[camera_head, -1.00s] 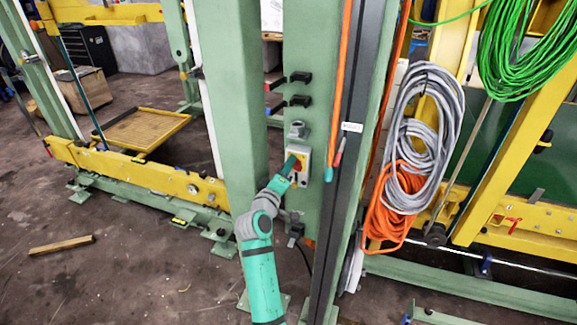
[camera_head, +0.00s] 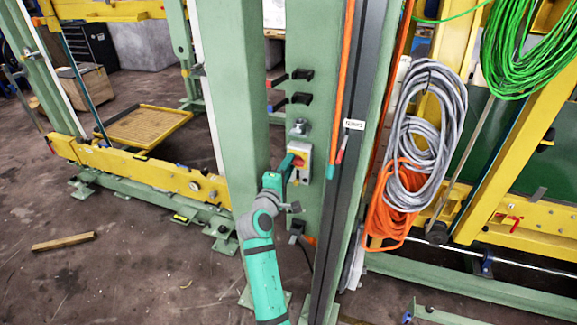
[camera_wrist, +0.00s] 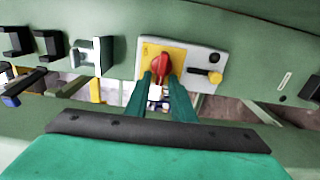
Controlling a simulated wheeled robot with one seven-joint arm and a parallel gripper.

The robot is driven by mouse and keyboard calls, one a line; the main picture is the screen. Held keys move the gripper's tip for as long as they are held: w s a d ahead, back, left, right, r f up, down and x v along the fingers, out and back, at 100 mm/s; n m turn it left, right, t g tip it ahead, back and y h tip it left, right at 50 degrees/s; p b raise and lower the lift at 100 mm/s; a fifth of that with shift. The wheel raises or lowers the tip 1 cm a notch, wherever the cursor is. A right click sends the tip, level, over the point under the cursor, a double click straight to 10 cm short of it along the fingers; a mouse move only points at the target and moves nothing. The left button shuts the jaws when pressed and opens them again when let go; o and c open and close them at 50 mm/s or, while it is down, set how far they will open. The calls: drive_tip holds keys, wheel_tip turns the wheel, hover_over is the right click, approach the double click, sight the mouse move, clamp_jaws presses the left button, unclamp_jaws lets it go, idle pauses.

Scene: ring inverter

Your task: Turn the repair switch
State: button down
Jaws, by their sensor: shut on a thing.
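The repair switch (camera_wrist: 163,67) is a red knob on a yellow plate, set in a pale grey box (camera_wrist: 205,62) on a green post. In the head view the box (camera_head: 305,165) sits on the post, and my arm covers part of it. My gripper (camera_wrist: 160,80) is at the switch, its two green fingers on either side of the red knob's lower end. The gripper is shut on the knob. In the head view its tip (camera_head: 289,160) reaches the box from the lower left.
Black brackets (camera_head: 300,75) stick out of the post above the box. An orange tube (camera_head: 343,90) runs down beside it. Grey cable coils (camera_head: 428,130) and orange cable coils (camera_head: 395,205) hang to the right. A thick green column (camera_head: 232,90) stands close left of my arm.

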drive_tip(key=shift+d+f, duration=0.15)
drive_tip(key=c, duration=1.8)
unclamp_jaws()
drive_tip(key=shift+c, duration=0.2)
drive_tip(key=shift+s, duration=0.1)
drive_tip(key=v, duration=1)
drive_tip(key=shift+s, duration=0.35)
